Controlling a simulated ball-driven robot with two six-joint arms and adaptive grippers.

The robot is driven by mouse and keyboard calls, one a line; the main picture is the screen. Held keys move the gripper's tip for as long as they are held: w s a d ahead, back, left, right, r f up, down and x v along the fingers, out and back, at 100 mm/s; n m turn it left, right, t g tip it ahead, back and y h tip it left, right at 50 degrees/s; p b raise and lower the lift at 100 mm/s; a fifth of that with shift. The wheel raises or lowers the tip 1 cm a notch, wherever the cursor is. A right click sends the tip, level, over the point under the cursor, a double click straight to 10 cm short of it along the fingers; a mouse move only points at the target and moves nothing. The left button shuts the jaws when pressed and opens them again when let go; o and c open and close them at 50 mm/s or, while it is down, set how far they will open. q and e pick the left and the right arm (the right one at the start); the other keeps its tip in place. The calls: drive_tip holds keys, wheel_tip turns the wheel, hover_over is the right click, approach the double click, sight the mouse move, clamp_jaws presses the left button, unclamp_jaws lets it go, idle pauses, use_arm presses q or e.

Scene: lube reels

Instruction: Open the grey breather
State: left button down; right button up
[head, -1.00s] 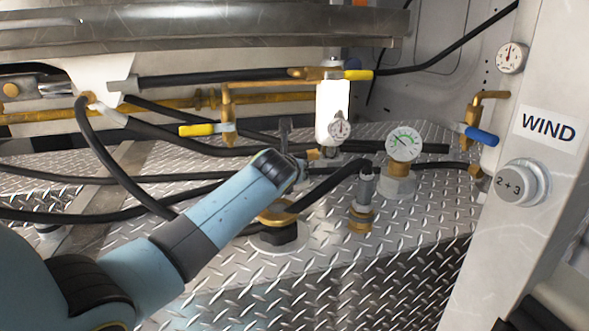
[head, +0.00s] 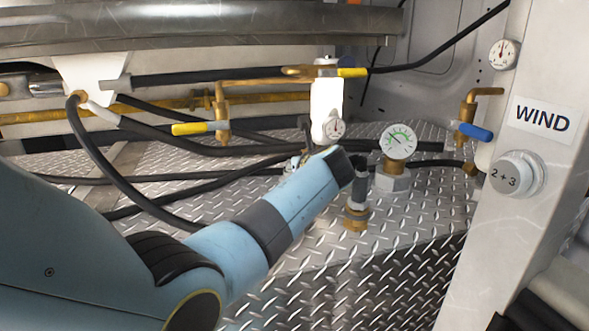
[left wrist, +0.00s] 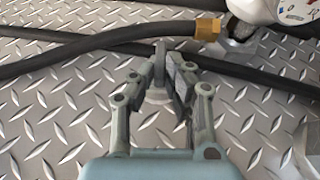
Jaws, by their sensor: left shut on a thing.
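In the left wrist view my left gripper (left wrist: 158,73) points down at the tread-plate floor. Its fingers are closed together around a small, light grey round part (left wrist: 157,96), which looks like the grey breather. The fingers cover much of it, and I cannot tell whether it has turned or lifted. In the head view my left wrist (head: 335,167) hides this part and most of the gripper. My right gripper is in neither view.
A black hose with a brass end (left wrist: 208,29) runs close above the fingers. A white cylinder (head: 327,100) stands behind. Bare tread plate lies in front.

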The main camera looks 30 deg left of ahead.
use_arm(q)
drive_tip(key=c, duration=1.4)
unclamp_jaws()
drive_tip(key=shift+o, duration=0.2)
drive_tip(key=v, duration=0.7)
drive_tip(key=shift+s+d+r, duration=0.1)
drive_tip(key=shift+d, duration=0.05)
drive_tip(key=shift+r, duration=0.1)
